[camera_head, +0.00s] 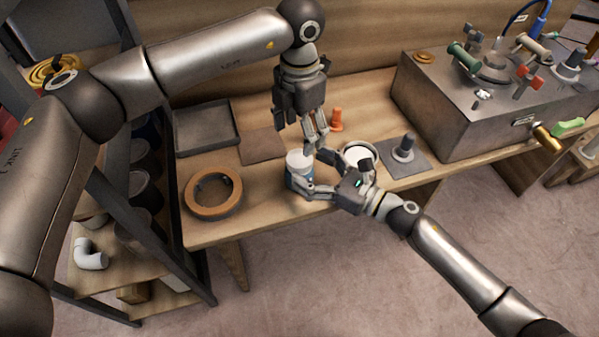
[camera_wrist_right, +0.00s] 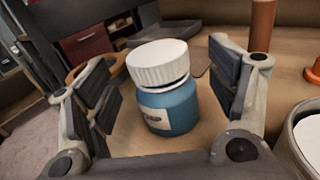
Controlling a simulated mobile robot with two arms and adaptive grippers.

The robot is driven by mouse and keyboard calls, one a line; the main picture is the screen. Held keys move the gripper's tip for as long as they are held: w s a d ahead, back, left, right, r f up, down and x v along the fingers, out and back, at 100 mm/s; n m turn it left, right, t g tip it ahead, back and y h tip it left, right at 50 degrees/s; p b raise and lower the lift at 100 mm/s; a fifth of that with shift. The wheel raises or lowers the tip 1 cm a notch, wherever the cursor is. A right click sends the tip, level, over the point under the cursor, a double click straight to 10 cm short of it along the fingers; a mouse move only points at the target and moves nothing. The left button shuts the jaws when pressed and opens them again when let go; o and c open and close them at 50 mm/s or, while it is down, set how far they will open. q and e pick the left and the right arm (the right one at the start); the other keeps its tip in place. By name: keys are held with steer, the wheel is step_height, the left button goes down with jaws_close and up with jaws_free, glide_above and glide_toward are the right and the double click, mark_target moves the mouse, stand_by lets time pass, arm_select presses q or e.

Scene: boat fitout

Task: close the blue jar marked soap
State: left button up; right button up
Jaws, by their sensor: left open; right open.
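The blue jar (camera_head: 299,177) stands upright near the front edge of the workbench; its blue body (camera_wrist_right: 172,108) bears a pale label too blurred to read. A white ribbed lid (camera_wrist_right: 157,63) sits on top, looking slightly tilted, with a strip of white below its right side; it also shows in the head view (camera_head: 298,158). My right gripper (camera_head: 312,174) is open, its fingers on both sides of the jar, with visible gaps in the wrist view. My left gripper (camera_head: 315,138) is open and points down, above and just behind the jar.
An orange ring (camera_head: 190,205) lies left of the jar, with a grey tray (camera_head: 234,135) behind. A pot with white contents (camera_head: 357,156), an orange peg (camera_head: 337,120) and a grey plate with a post (camera_head: 418,165) are close right. A metal box (camera_head: 450,120) stands farther right.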

mark_target(300, 158)
steer(key=shift+x, duration=1.7)
steer(key=shift+c, duration=0.4)
steer(key=c, duration=1.4)
arm_select(q)
steer(key=shift+c, duration=1)
arm_select(e)
jaws_close()
arm_select(q)
steer(key=shift+n, duration=2.3)
steer(key=shift+f, duration=4.05)
